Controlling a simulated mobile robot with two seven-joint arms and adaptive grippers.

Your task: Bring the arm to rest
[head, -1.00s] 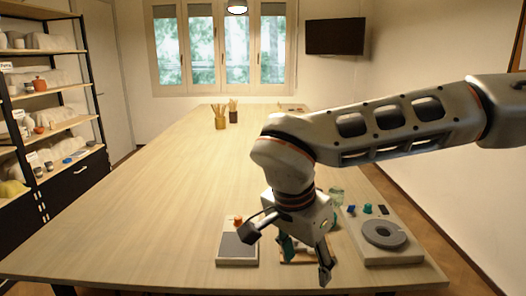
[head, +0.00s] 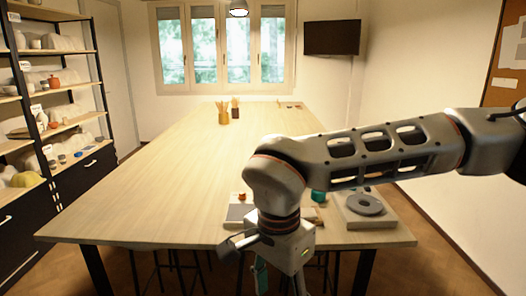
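My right arm comes in from the right and reaches across the front of the table. My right gripper (head: 267,268) hangs at its end, pointing down, in front of the table's near edge. Its fingers are spread apart. A small teal piece shows between them; I cannot tell whether it is part of the gripper. No held object is clear. My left gripper is not in view.
The long wooden table (head: 170,175) is mostly bare. Near its front edge are a grey-topped device (head: 238,212), a teal item (head: 318,196) and a board with a grey disc (head: 364,205). Brush pots (head: 223,117) stand far back. Shelves (head: 62,91) line the left wall.

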